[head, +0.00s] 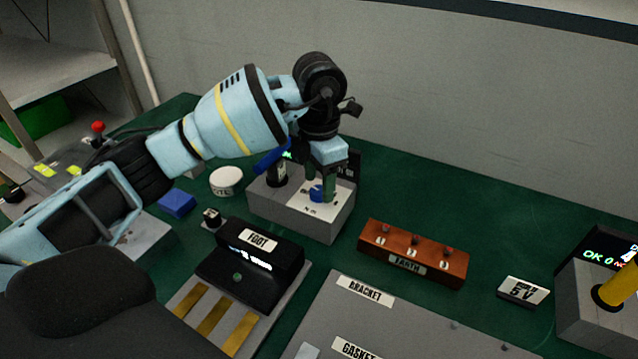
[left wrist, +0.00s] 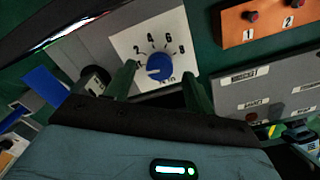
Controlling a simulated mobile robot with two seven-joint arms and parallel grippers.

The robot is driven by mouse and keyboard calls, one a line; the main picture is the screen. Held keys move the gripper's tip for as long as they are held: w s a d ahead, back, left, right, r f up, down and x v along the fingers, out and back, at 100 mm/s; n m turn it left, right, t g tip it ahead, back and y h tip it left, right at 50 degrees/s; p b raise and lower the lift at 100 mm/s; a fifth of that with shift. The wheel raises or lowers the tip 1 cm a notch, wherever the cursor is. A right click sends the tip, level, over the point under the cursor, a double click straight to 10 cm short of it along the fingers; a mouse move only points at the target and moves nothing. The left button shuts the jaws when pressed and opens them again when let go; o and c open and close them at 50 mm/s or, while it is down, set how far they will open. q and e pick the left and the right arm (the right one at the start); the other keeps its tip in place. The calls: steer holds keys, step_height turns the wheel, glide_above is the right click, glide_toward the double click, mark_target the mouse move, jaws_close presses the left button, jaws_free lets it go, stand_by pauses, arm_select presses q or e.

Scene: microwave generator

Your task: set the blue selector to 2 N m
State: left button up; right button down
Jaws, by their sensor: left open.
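The blue selector (left wrist: 159,66) is a round knob on a white dial plate with numbers around it, among them 2, 4, 6 and 8. Its pointer setting is too small to read surely. In the head view the selector (head: 316,191) sits on top of a grey box (head: 330,225), partly hidden by a finger. My left gripper (head: 336,180) points down over the dial. In the left wrist view its green fingers (left wrist: 159,72) are open, one on each side of the knob, with gaps visible. I cannot tell whether they touch it. My right gripper is not in view.

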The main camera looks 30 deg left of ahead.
arm_select(q)
steer(key=shift+f, duration=0.85)
steer(key=shift+c, duration=0.3)
steer(key=c, duration=0.9)
steer(key=shift+m, duration=0.3)
steer(key=m, duration=0.3)
steer(key=shift+m, duration=2)
